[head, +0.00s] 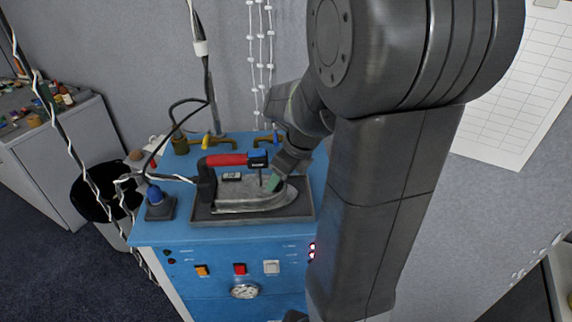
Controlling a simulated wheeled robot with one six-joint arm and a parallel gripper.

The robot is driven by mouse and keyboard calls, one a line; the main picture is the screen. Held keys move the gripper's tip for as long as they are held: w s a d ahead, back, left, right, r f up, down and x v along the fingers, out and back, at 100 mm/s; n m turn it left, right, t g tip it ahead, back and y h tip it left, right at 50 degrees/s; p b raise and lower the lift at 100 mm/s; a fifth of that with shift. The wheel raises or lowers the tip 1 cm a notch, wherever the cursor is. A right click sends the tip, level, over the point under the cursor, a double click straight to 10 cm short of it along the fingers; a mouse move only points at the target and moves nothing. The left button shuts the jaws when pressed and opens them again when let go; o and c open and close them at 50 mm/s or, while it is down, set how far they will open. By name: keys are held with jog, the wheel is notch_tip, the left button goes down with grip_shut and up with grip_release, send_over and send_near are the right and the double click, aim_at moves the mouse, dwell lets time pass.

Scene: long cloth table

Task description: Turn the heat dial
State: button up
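A grey iron (240,198) with a red handle (228,160) rests flat on a dark pad (296,211) on top of a blue cabinet (180,228). No heat dial can be made out clearly; the part of the iron under the right end of its handle is partly hidden by my gripper. My gripper (273,183) reaches down to the right front part of the iron, its greenish tip close to or touching the iron's upper body. The fingers are too small and overlapped to tell whether they are open or shut.
The cabinet's front has colored switches (240,269) and a round gauge (244,291). A blue-capped item (156,203) stands left of the pad. Brass taps (215,141) are at the back. Hanging cables (206,75) rise behind. A black bin (92,203) stands at left.

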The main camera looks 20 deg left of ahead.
jog(key=b+v, duration=0.1)
jog(key=v, duration=1.2)
jog(key=shift+r, duration=0.3)
jog(key=shift+s, duration=0.1)
jog(key=p+x, duration=0.1)
jog(key=x, duration=1.3)
jog(key=shift+d, duration=0.15)
jog(key=shift+r, duration=0.15)
